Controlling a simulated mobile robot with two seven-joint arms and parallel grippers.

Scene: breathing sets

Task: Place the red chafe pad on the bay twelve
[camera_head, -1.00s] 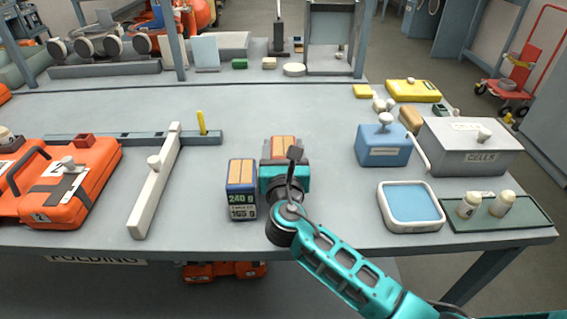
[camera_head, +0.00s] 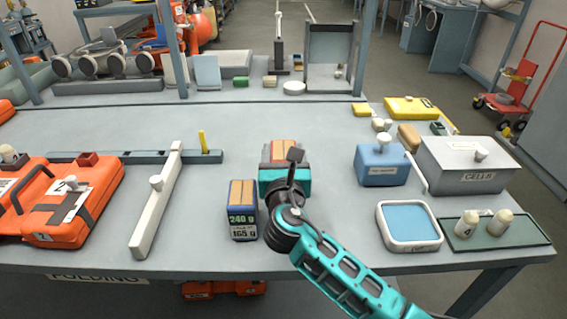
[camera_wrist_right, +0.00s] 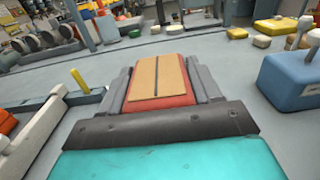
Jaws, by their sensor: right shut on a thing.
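The red chafe pad, seen as a red block with a split tan top (camera_head: 284,150), is in my right gripper (camera_head: 284,168). In the right wrist view the pad (camera_wrist_right: 157,82) sits between the two dark fingers, tan face up, with a dark line along its middle. The right gripper is shut on it over the middle of the grey table (camera_head: 330,125); the height above the top cannot be told. My left gripper is out of view. I cannot read any bay marked twelve.
Left of the gripper stands a blue tan-topped block (camera_head: 242,208) with a number label. Further left are a white bar (camera_head: 157,205) and orange cases (camera_head: 75,205). Right are a blue box (camera_head: 382,168), blue-topped tray (camera_head: 408,226) and grey CELLS box (camera_head: 470,165). The table behind the gripper is clear.

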